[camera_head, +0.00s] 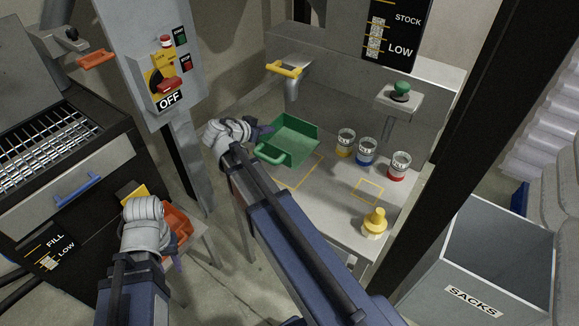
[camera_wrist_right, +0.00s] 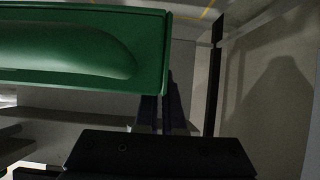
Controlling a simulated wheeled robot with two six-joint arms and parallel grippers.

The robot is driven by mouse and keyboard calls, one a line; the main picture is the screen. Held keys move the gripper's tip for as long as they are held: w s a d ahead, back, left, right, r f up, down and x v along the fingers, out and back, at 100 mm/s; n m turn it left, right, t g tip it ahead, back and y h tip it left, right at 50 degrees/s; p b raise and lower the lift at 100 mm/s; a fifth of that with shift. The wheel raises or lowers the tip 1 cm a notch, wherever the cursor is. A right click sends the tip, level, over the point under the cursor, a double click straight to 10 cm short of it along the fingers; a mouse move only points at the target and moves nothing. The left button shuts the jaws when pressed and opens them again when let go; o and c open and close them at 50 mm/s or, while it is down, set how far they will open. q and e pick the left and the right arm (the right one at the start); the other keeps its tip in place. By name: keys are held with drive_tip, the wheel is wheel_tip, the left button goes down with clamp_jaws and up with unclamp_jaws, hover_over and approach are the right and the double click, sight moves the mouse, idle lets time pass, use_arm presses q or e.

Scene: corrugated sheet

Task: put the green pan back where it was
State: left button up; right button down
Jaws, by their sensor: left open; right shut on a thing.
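The green pan (camera_head: 297,133) is an open scoop-like tray with a green handle at its near left. It is at the far left part of the grey bench, partly over a large yellow outline (camera_head: 306,172). I cannot tell whether it touches the bench. My right gripper (camera_head: 265,131) is shut on the pan's left edge. In the right wrist view, the pan's wall (camera_wrist_right: 85,50) fills the upper left and meets the dark fingers (camera_wrist_right: 160,110). My left gripper (camera_head: 150,222) is open, low beside an orange tray (camera_head: 178,226); its fingers are mostly hidden.
Yellow, blue (camera_head: 366,152) and red (camera_head: 399,166) labelled cans stand right of the pan. A yellow knobbed piece (camera_head: 375,223) sits near a small yellow outline (camera_head: 369,190). A switch post (camera_head: 165,60) stands left. A sacks bin (camera_head: 490,260) is at right.

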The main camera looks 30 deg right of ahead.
drive_tip(key=shift+s+d, duration=0.1)
drive_tip(key=shift+d, duration=0.05)
wheel_tip(320, 180, down, 6)
drive_tip(key=b, duration=0.6)
drive_tip(key=shift+f, duration=0.2)
wheel_tip(320, 180, down, 4)
drive_tip(key=b, duration=0.4)
drive_tip(key=shift+r, duration=0.15)
drive_tip(key=c, duration=1)
unclamp_jaws()
